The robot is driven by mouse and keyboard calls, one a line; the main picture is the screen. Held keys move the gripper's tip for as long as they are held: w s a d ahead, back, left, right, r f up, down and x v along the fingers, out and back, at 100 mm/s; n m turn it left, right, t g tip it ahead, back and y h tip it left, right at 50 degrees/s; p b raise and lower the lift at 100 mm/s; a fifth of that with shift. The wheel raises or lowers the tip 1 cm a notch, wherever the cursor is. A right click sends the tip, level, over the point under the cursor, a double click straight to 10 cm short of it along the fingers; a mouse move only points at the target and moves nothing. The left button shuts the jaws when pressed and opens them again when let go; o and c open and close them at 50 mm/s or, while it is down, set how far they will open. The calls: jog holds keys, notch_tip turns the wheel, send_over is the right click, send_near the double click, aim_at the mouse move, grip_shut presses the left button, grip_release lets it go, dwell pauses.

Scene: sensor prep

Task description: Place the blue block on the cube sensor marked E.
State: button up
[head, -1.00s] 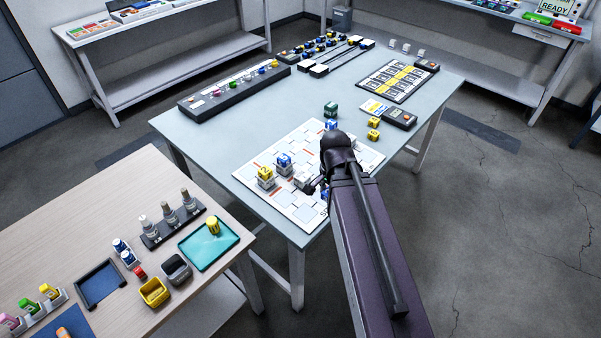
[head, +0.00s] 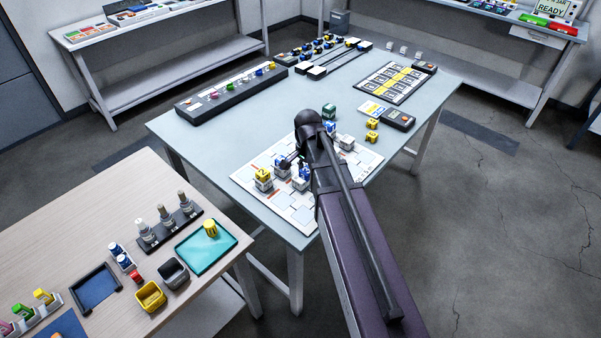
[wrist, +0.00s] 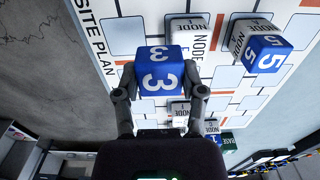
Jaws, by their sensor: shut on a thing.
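My gripper (wrist: 160,88) is shut on a blue block (wrist: 160,76) marked 3, with one dark finger on each side of it. In the head view, a blue block (head: 305,174) shows beside my arm, above a white cube on the plan board; my fingers are partly hidden there. The wrist view shows several white cube sensors marked NODE, one bare (wrist: 188,32) and another (wrist: 178,112) partly behind my right finger. Their letters are too small or hidden to read, so I cannot tell which is E. What lies directly under the held block is hidden.
A second blue block (wrist: 267,54) marked 5 sits on a cube sensor. A yellow block (head: 262,174) sits on another at the board's left. The site plan board (head: 290,213) has bare patches near its front corner. A green block (head: 329,111) stands behind.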

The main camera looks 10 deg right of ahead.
aim_at(301, 171)
jog(key=shift+w+a+f, duration=0.1)
jog(key=shift+w+a, duration=0.1)
jog(key=shift+w, duration=0.5)
jog(key=shift+w+a, duration=0.2)
jog(key=shift+w, duration=0.45)
jog(key=shift+w, duration=0.35)
jog(key=shift+w+a+f+b, duration=0.1)
jog(key=shift+w+f+b, duration=0.05)
jog(key=shift+f+b, duration=0.4)
jog(key=shift+w+a+f+b, duration=0.1)
jog(key=shift+f+b, duration=0.35)
jog(key=shift+b, duration=0.05)
jog(key=shift+f+b, duration=0.85)
jog(key=shift+b, duration=0.05)
jog(key=shift+f, duration=0.15)
jog(key=o, duration=1)
jog(key=shift+r, duration=0.25)
